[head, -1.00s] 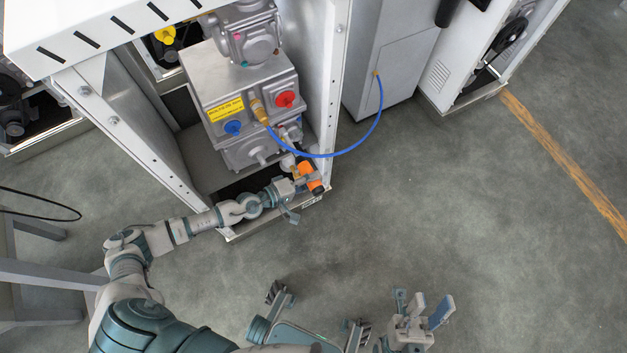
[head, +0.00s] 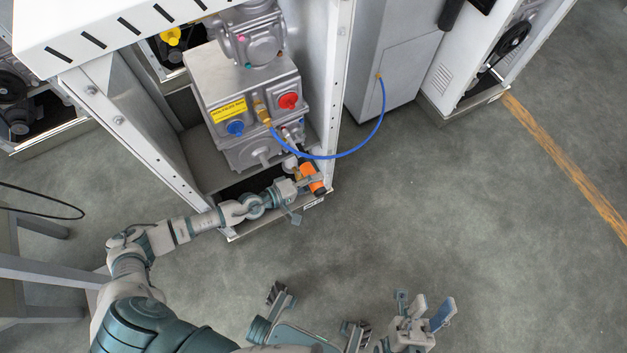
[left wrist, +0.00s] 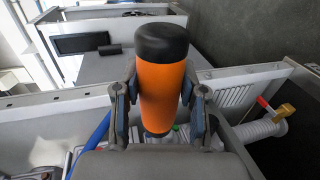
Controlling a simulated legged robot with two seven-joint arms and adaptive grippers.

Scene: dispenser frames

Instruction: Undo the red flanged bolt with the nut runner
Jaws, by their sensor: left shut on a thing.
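My left gripper (head: 311,179) is shut on an orange cylindrical tool with black ends, the nut runner (left wrist: 162,88). It holds the tool at the lower front right of the open cabinet, below the grey machine. In the left wrist view, the two fingers (left wrist: 163,112) press on either side of the orange body, whose black end points up. A red round part (head: 288,101), which looks like the red flanged bolt, is on the machine's front face, above and apart from the tool. The tool's working end is not clear. My right gripper (head: 424,316) is open and empty over the floor.
A blue round part (head: 235,128) and a yellow label (head: 228,110) are left of the red part. A blue hose (head: 366,140) loops from a brass fitting (head: 262,112) to the grey cabinet (head: 393,65). Cabinet side walls flank the machine. The floor at right is clear.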

